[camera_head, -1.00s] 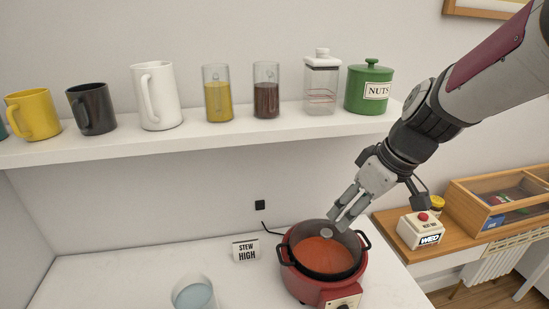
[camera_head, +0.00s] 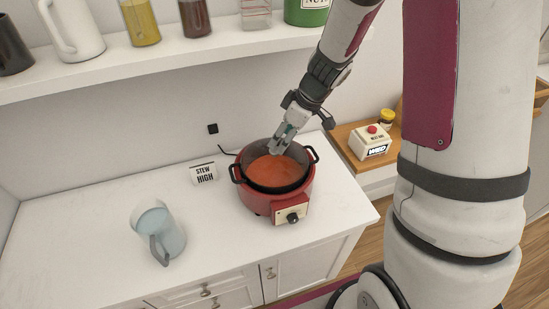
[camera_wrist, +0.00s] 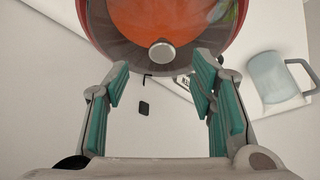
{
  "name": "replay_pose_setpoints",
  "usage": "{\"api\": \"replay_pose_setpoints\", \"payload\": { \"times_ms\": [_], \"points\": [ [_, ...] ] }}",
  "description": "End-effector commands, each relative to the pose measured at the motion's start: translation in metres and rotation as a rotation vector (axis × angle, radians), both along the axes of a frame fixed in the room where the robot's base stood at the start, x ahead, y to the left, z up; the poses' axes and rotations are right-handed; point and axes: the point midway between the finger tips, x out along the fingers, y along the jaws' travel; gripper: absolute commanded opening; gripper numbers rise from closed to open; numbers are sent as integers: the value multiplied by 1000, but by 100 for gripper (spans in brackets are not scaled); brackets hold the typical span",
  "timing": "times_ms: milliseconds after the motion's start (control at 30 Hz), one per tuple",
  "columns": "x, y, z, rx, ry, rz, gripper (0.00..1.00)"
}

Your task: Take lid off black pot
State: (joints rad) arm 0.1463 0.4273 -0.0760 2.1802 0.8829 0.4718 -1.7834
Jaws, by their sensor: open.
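The black pot (camera_head: 238,175) sits in a red cooker (camera_head: 258,202), with orange-red stew inside. In the wrist view a clear lid (camera_wrist: 118,48) appears to cover the stew (camera_wrist: 160,18), with a round grey knob (camera_wrist: 161,54) at its middle. My gripper (camera_head: 279,149) is over the pot, pointing down, and its fingers hide the knob in the head view. In the wrist view my gripper (camera_wrist: 162,70) is open, and the knob lies between and just beyond the fingertips. I cannot tell whether they touch it.
A pitcher (camera_head: 160,233) of pale liquid stands left of the cooker. A "STEW HIGH" sign (camera_head: 204,173) stands behind it. A shelf (camera_head: 120,62) with mugs and jars runs above. A button box (camera_head: 371,142) is at the right. The front left counter is clear.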

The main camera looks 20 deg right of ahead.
Motion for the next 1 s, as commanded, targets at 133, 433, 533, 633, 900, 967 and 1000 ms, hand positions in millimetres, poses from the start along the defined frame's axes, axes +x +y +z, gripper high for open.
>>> {"api": "replay_pose_setpoints", "payload": {
  "times_ms": [133, 433, 533, 633, 900, 967, 1000],
  "points": [
    [1, 2, -7, 1, 1, 0, 51],
    [8, 13, -39, 0, 3, -1, 51],
    [12, 16, -48, 1, 1, -1, 51],
    [13, 17, -52, 0, 1, -1, 51],
    [14, 17, -52, 0, 0, -1, 42],
    [14, 17, -52, -1, -1, 0, 28],
    [14, 17, -52, 0, 0, 0, 19]
  ]
}}
